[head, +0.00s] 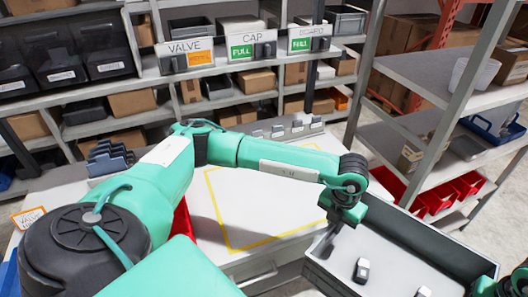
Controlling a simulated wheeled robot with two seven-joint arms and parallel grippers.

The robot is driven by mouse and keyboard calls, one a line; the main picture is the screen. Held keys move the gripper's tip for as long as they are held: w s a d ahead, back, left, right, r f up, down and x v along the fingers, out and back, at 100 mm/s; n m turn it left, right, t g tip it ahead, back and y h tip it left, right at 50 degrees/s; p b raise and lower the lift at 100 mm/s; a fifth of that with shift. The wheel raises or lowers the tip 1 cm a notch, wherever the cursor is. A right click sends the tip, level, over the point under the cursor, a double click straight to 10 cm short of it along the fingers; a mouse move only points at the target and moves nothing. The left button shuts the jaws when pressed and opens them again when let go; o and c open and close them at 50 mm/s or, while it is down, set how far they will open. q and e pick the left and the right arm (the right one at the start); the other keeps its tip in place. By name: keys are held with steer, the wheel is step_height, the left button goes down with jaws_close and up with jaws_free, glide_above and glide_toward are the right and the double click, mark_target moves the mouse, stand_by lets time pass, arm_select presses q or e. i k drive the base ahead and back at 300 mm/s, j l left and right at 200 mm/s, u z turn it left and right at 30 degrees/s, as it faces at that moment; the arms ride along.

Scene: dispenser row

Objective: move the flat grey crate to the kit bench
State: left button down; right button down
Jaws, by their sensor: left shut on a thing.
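The flat grey crate (391,250) is at the lower right of the head view, cut off by the bottom edge, with a few small dark and light parts (362,270) on its floor. My left gripper (338,217) is shut on the crate at its far left corner. The arm hides part of that corner. A dark and teal piece of my right arm's end (503,284) shows at the crate's right end; its fingers cannot be made out. A white bench (285,205) with a yellow outlined rectangle lies left of the crate. The outlined area looks empty.
Behind the bench, shelves carry dispensers marked VALVE (186,52), CAP (238,44) and a third with a green FULL sign (301,43). Small grey bins (109,158) stand at the bench's back left. A metal rack (455,97) with red bins (467,184) stands at right.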

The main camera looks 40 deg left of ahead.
mark_target(280, 187)
steer(key=i+u, duration=0.2)
steer(key=u, duration=0.25)
steer(key=i+l+u, duration=0.15)
steer(key=u, duration=0.3)
steer(key=i+l+u, duration=0.1)
steer(key=i+u, duration=0.3)
steer(key=i+l+u, duration=0.15)
steer(key=u, duration=0.2)
